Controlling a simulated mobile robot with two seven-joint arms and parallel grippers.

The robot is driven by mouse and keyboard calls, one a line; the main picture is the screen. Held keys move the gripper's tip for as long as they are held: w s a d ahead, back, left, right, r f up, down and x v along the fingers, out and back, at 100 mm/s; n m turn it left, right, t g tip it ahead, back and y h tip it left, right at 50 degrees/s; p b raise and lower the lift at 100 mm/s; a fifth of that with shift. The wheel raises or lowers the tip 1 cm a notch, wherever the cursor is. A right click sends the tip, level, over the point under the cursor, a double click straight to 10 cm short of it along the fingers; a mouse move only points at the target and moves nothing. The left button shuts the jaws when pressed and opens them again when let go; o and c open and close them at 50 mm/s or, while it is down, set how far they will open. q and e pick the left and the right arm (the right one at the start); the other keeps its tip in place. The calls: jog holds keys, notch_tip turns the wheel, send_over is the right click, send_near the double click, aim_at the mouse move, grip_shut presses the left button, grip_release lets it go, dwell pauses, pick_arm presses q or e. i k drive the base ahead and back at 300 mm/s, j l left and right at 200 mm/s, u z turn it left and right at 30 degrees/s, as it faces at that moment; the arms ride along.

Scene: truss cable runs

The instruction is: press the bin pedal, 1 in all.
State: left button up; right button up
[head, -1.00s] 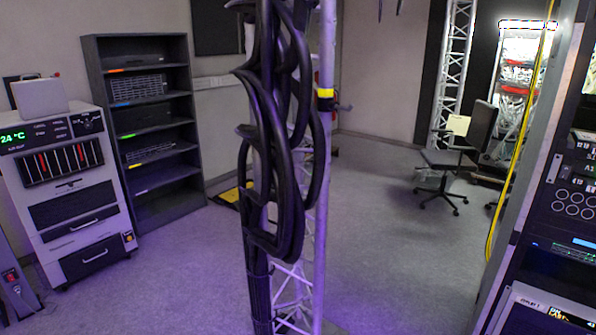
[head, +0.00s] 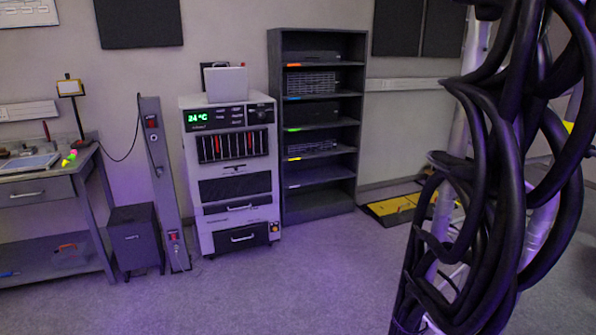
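A dark grey box-shaped bin (head: 134,242) stands on the floor at the left, between the workbench and a tall narrow grey post. Its top looks closed. A pedal cannot be made out clearly at its dark foot. Neither of my grippers shows in the head view.
A workbench (head: 36,190) stands at the far left. The grey post (head: 163,180), a white equipment cabinet (head: 232,185) and a dark shelf rack (head: 318,205) line the wall. Thick black cables (head: 490,150) hang on a truss at the right, close by. The middle floor is clear.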

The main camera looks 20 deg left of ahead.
aim_at(143, 271)
jog(key=i+j+u, duration=0.15)
jog(key=i+u, duration=1.2)
jog(key=i, duration=0.25)
jog(key=i+u, duration=0.35)
jog(key=i, duration=0.3)
jog(key=i+u, duration=0.3)
jog(key=i, duration=0.15)
jog(key=i+l+u, duration=0.25)
jog(key=i, duration=0.15)
